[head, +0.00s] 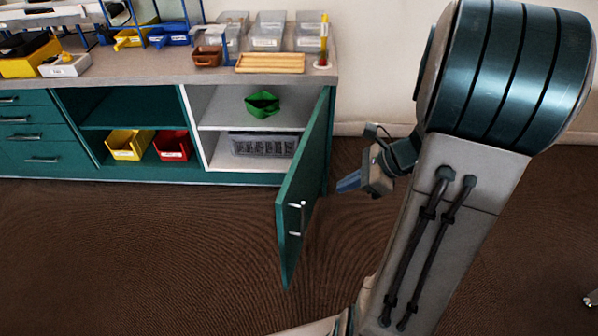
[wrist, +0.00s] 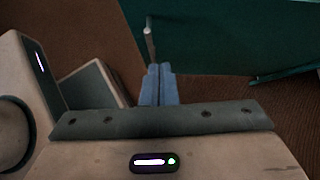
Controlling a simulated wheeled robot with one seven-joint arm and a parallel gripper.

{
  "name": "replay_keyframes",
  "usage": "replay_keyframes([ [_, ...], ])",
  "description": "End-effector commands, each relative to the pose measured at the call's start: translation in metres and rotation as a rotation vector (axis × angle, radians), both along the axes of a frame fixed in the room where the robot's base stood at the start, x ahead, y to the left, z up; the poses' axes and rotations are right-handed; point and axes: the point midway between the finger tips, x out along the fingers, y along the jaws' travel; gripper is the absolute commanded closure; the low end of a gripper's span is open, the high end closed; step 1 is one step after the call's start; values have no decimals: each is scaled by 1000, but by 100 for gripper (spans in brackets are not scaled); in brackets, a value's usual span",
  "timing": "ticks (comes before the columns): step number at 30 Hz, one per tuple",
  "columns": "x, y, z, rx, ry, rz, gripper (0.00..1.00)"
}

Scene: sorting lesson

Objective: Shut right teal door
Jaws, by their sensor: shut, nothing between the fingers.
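The right teal door (head: 304,180) stands open, swung out into the room from the right edge of the cabinet. Its metal handle (head: 302,217) is near the free edge. My gripper (head: 340,187) is to the right of the door, on its outer side, and looks apart from it. In the wrist view the blue fingers of my gripper (wrist: 158,70) are together and empty. The teal door (wrist: 225,38) fills the upper part there, and the grey handle (wrist: 150,38) appears just beyond the fingertips; I cannot tell whether they touch.
The open right compartment holds a green bin (head: 262,104) and a grey crate (head: 264,146) on white shelves. Yellow (head: 128,145) and red (head: 172,146) bins sit in the left compartment. The worktop (head: 222,77) carries bins and a wooden tray (head: 270,63). The brown floor around the door is clear.

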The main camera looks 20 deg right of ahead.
Motion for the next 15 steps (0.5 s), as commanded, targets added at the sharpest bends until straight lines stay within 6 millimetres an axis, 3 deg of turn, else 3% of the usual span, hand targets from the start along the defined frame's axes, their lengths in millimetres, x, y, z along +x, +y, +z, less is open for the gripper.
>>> replay_keyframes([
  [5,8,-7,-5,48,19,-91,100],
  [15,31,33,-54,47,19,-85,100],
])
